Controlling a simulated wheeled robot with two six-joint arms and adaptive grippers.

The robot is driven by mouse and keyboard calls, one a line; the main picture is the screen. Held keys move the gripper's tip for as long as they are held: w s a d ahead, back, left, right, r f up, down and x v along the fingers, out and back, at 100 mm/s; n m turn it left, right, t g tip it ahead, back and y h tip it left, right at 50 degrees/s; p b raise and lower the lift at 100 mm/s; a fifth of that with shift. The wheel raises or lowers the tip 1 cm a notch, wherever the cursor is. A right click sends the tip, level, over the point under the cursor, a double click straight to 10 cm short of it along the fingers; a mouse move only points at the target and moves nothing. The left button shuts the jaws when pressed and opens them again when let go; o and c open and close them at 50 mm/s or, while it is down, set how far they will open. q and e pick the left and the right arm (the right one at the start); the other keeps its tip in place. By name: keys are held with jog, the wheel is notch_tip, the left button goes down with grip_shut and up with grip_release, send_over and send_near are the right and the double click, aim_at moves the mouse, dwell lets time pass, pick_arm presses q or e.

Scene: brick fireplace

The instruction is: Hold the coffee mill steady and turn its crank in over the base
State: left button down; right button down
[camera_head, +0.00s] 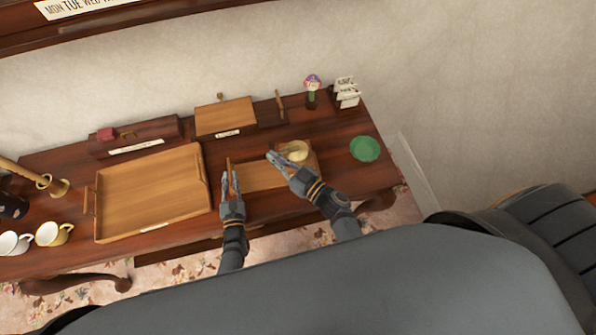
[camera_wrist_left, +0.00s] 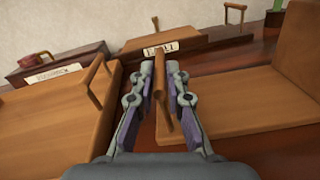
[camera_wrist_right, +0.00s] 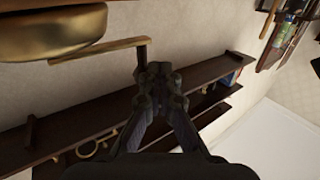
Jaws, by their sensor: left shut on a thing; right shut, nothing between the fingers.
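The coffee mill stands on the table, with a flat wooden base (camera_head: 262,178) and a box at its right end (camera_wrist_left: 302,50). A rounded brass top (camera_head: 294,150) sits on the box; it also shows in the right wrist view (camera_wrist_right: 50,30). My left gripper (camera_head: 229,174) is shut on the upright wooden handle (camera_wrist_left: 160,95) at the base's left end. My right gripper (camera_head: 272,157) is shut and empty beside the brass top. In the right wrist view, its fingertips are close to the end of the brass crank arm (camera_wrist_right: 100,50); I cannot tell whether they touch.
A large wooden tray (camera_head: 150,190) lies left of the mill. A green dish (camera_head: 365,149) is to the right. A wooden box with a label (camera_head: 226,116) and a long dark box (camera_head: 135,137) stand behind. White cups (camera_head: 52,234) are at the far left.

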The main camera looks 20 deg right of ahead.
jog(key=s+d, duration=0.2)
jog(key=s, duration=1.2)
jog(key=w+d, duration=0.3)
jog(key=d, duration=0.5)
jog(key=x, duration=1.3)
jog(key=shift+w+a, duration=0.25)
jog(key=shift+a, duration=0.1)
jog(key=shift+x, duration=0.75)
jog(key=s+a+v, duration=0.1)
jog(key=v, duration=1.3)
jog(key=shift+a, duration=0.3)
pick_arm(q)
jog(key=c, duration=1.3)
grip_release()
